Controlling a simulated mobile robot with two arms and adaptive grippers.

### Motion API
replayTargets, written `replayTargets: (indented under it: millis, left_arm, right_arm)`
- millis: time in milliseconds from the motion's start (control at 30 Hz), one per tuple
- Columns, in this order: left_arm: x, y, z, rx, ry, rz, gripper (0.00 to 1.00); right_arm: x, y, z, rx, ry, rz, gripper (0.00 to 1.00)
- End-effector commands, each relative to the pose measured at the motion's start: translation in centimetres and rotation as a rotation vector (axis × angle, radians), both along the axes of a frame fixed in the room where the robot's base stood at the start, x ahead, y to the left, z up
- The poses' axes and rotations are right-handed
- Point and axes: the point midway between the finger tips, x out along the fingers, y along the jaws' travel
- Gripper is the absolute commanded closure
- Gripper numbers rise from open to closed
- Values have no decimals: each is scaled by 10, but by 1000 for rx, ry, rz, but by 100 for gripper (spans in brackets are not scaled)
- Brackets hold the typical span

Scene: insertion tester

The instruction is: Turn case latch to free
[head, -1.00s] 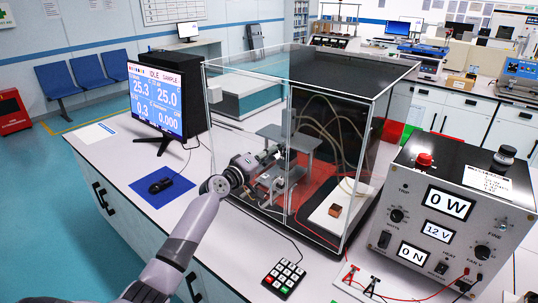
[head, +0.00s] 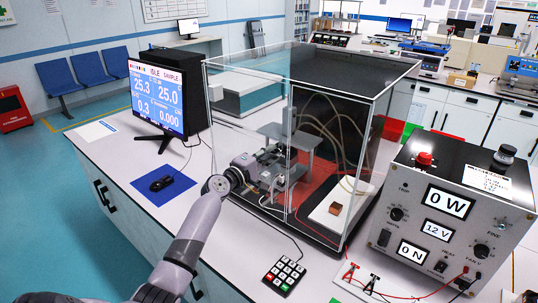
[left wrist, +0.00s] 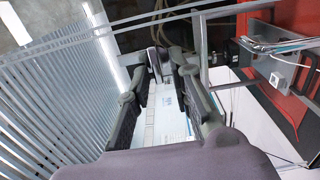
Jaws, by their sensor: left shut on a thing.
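The clear-walled case (head: 345,75) stands on the white bench in the head view. My left gripper (head: 276,153) is at the case's left front side, beside a grey stand. In the left wrist view its two dark fingers (left wrist: 163,68) point away from the camera and close around a small dark grey piece (left wrist: 156,66), which looks like the case latch. The fingers hide much of this piece, and I cannot tell its exact angle. In the head view the gripper covers the latch area. My right gripper is not in view.
A monitor (head: 157,97) stands left of the case, with a mouse on a blue mat (head: 163,187). A power unit (head: 455,205) stands to the right. A keypad (head: 284,276) lies in front. A copper-coloured block (head: 335,209) sits on a white plate inside the case.

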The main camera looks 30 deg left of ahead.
Motion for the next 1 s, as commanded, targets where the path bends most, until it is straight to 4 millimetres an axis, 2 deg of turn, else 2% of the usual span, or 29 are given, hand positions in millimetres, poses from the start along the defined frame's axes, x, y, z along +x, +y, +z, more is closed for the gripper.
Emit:
replayTargets:
  millis: [233,267,333,733,867,1000]
  left_arm:
    - [0,1,1,0,-3,2,100]
    - [0,1,1,1,-3,2,78]
    - [0,1,1,1,-2,2,74]
    - [-6,1,0,3,0,1,73]
    - [-24,3,-1,5,1,1,73]
    - [-53,5,-2,4,3,1,73]
  right_arm:
    - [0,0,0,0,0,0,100]
    - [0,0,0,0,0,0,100]
    - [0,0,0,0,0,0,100]
    - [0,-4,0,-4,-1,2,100]
    - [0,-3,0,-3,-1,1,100]
    - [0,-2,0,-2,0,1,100]
